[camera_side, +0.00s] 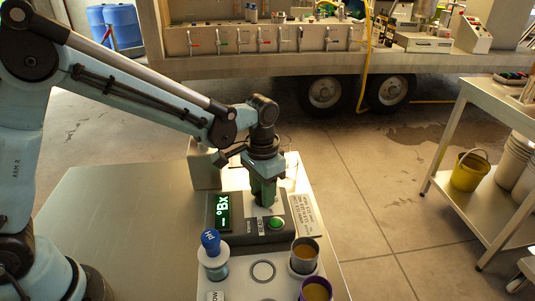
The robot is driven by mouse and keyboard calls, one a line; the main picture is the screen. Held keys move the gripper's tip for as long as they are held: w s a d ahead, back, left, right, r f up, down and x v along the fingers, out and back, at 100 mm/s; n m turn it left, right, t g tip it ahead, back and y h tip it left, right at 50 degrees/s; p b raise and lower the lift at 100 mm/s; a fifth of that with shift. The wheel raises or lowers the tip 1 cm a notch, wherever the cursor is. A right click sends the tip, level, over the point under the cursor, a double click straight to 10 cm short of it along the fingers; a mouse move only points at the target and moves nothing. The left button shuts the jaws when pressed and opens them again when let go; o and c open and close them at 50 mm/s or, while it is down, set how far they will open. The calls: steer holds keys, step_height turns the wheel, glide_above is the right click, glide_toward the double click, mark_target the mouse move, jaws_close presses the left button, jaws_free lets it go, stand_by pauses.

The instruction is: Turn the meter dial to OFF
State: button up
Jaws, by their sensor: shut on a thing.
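The meter (245,225) is a dark box on the metal table, with a lit green display (223,212) reading "– °Bx" and a round green button (276,223) on its front right. My gripper (264,200) points straight down onto the top of the meter, behind the button. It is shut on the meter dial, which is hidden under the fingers. The dial's pointer and its OFF mark cannot be made out.
In front of the meter stand a blue-capped pH probe (211,243) in a holder, an empty ring (263,271) and two cups of brown liquid (304,255) (316,290). A printed label (306,212) lies right of the meter. The table (120,215) is bare at left.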

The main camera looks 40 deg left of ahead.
steer(key=n, duration=0.6)
steer(key=shift+n, duration=0.3)
steer(key=n, duration=0.5)
steer(key=shift+n, duration=0.4)
steer(key=o, duration=1)
steer(key=shift+o, duration=0.2)
steer(key=shift+r, duration=0.1)
step_height(320, 180, up, 12)
